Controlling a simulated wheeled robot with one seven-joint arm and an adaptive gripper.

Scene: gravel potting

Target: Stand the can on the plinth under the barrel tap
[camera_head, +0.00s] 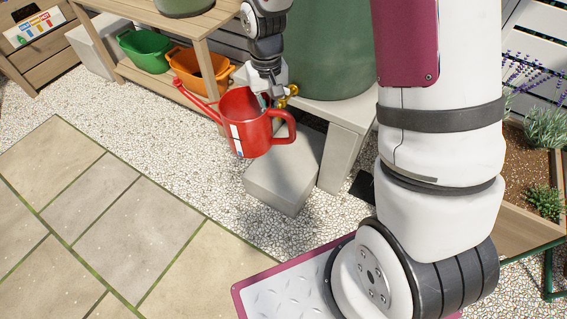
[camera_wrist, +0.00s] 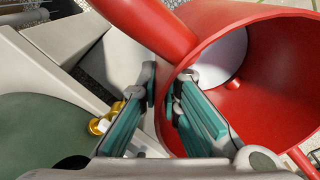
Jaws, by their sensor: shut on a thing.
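A red watering can (camera_head: 243,125) with a long spout and a side handle hangs from my gripper (camera_head: 265,97) in the head view. In the wrist view the can (camera_wrist: 275,95) shows its open top, and the fingers of my gripper (camera_wrist: 163,105) are shut on its rim wall. The brass tap (camera_head: 287,94) on the green barrel (camera_head: 330,60) is just right of my gripper. It also shows in the wrist view (camera_wrist: 101,122).
The barrel rests on a grey stand (camera_head: 345,135). A wooden bench (camera_head: 190,25) at the back left holds a green tub (camera_head: 145,55) and an orange tub (camera_head: 200,75) on its lower shelf. Paving slabs (camera_head: 110,215) and gravel lie open at the left. A planter (camera_head: 530,170) is at the right.

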